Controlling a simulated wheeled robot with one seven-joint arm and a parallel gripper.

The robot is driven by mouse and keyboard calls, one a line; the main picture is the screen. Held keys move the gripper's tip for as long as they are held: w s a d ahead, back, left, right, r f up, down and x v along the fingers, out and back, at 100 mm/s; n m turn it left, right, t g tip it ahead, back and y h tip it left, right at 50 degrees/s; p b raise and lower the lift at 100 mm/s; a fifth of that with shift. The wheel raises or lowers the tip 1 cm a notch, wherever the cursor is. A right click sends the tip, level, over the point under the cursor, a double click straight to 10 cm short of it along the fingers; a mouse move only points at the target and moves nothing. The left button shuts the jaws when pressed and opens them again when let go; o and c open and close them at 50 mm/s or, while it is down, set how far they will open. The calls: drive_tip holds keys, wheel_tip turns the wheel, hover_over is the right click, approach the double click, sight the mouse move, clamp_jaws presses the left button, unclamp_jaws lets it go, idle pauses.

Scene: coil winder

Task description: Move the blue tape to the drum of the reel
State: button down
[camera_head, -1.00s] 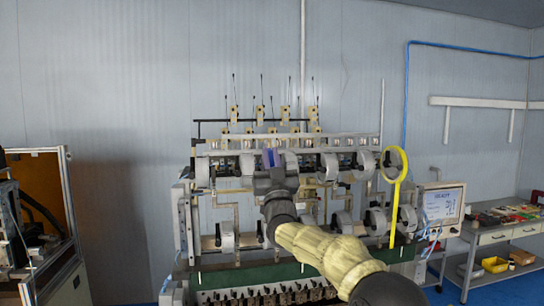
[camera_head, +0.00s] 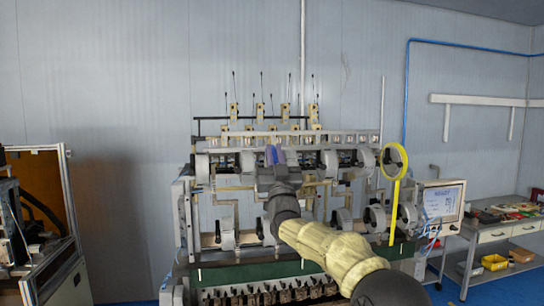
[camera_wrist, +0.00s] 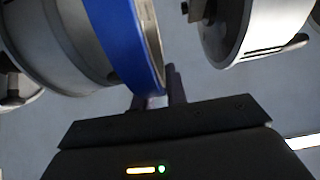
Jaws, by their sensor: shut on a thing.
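The blue tape (camera_wrist: 130,42) is a ring seen nearly edge-on in the wrist view. It shows as a small blue patch in the head view (camera_head: 275,155). My gripper (camera_wrist: 160,98) is shut on the lower rim of the tape; it also shows in the head view (camera_head: 278,168), in front of the winder's upper row of reels. A grey reel drum (camera_wrist: 62,40) is close to the left of the tape, and another grey reel (camera_wrist: 242,28) is to its right with a gap. I cannot tell whether the tape touches or surrounds the left drum.
The coil winder (camera_head: 250,270) carries several more reels in two rows. A yellow ring on a post (camera_head: 395,195) and a monitor (camera_head: 443,203) stand to the right. A workbench (camera_head: 500,228) is farther right, and a framed machine (camera_head: 40,240) is at left.

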sight(289, 155)
drive_tip(key=shift+w+d+b, duration=0.3)
drive_tip(key=shift+d, duration=0.7)
drive_tip(key=shift+w+d+b, duration=0.25)
drive_tip(key=shift+d, duration=0.7)
drive_tip(key=c, duration=1.7)
unclamp_jaws()
drive_tip(key=shift+f, duration=0.15)
drive_tip(key=shift+s+f+b, duration=0.1)
drive_tip(key=shift+b, duration=0.35)
drive_tip(key=shift+r+b+v, duration=0.2)
drive_tip(key=shift+b+v, duration=2.35)
drive_tip(key=shift+b, duration=1.4)
drive_tip(key=shift+s+d, duration=0.1)
drive_tip(key=shift+s, duration=0.1)
